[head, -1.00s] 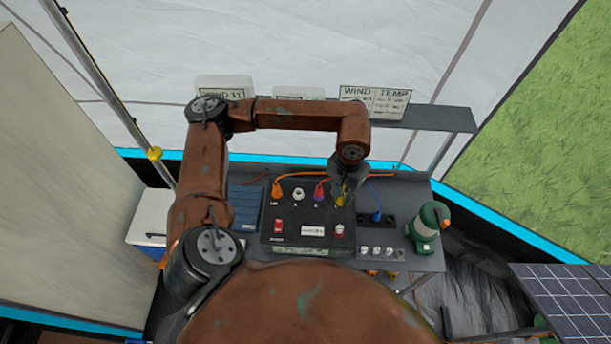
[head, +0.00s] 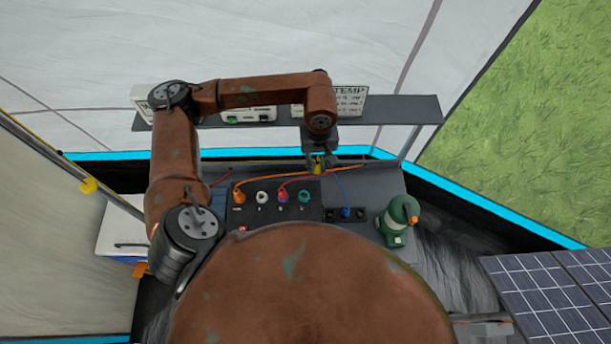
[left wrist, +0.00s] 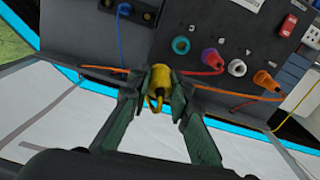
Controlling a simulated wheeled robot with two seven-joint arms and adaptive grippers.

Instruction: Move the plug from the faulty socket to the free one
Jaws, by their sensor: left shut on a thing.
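A yellow plug (head: 318,167) is clamped between the fingers of my left gripper (head: 319,158). The left wrist view shows the yellow plug (left wrist: 160,78) in the shut fingers, clear of the panel. The dark socket panel (head: 254,216) has a row of round sockets. The teal socket (head: 305,196) and the white socket (head: 262,197) are empty; they also show in the left wrist view as teal (left wrist: 180,45) and white (left wrist: 237,68). An orange plug (head: 239,196) sits at the left end. My right gripper is out of view.
A blue plug (head: 346,211) sits in a black strip right of the panel. A green lamp-like device (head: 397,220) stands farther right. A shelf (head: 400,108) with boxes and a sign is behind. Orange and red cords run close to my left gripper.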

